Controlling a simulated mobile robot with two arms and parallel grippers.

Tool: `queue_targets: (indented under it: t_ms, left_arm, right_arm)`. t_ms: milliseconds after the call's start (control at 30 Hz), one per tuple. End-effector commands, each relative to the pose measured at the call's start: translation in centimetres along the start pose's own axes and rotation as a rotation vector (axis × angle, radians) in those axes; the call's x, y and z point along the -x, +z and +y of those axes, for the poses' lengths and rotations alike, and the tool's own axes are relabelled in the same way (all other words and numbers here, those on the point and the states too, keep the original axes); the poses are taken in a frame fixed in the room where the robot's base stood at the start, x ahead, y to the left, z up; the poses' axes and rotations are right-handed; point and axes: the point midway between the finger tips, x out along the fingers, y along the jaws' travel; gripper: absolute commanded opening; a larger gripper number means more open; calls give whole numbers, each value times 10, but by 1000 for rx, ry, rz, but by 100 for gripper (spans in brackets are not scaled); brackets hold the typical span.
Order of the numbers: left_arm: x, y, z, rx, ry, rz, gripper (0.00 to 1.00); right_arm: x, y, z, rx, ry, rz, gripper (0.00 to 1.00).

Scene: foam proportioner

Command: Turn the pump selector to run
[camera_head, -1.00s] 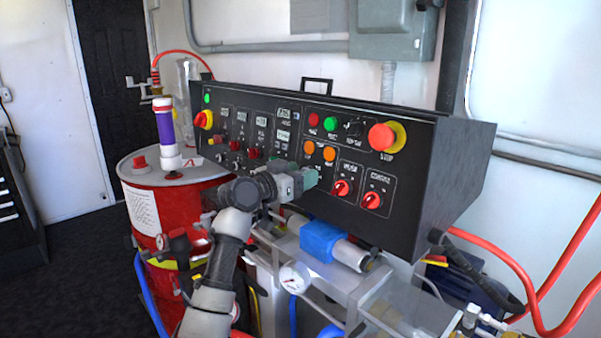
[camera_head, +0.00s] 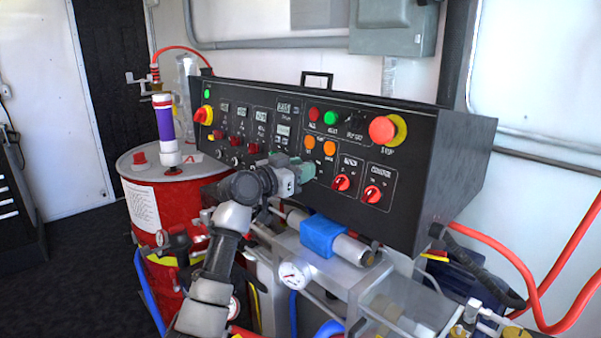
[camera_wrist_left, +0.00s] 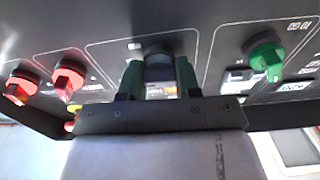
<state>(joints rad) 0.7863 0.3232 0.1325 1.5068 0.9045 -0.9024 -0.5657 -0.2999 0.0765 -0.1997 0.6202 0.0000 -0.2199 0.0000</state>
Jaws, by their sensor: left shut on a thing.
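My left gripper (camera_head: 305,171) reaches in from the left to the lower middle of the black control panel (camera_head: 455,145). In the left wrist view, the two green fingers of my left gripper (camera_wrist_left: 160,80) stand on either side of a dark knob (camera_wrist_left: 158,62), the pump selector, and are shut on it. The gripper hides this knob in the head view. Its label and the position it points to are too blurred or covered to read. My right gripper is not in view.
Red knobs (camera_head: 341,183) sit right of the gripper, below orange buttons (camera_head: 329,148) and a red stop button (camera_head: 382,129). In the wrist view, a green knob (camera_wrist_left: 266,58) is close on the right. A blue fitting (camera_head: 322,235) lies below the panel.

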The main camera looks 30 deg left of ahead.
Motion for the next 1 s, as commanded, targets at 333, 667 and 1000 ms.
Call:
queue_targets:
  t_ms: [333,667,1000]
  left_arm:
    - [0,4,-1,-256,43,0,9]
    - [0,2,0,-517,93,1,9]
    - [0,0,0,-683,124,1,9]
  right_arm:
    - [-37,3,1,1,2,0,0]
    - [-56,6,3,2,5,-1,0]
    - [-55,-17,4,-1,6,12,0]
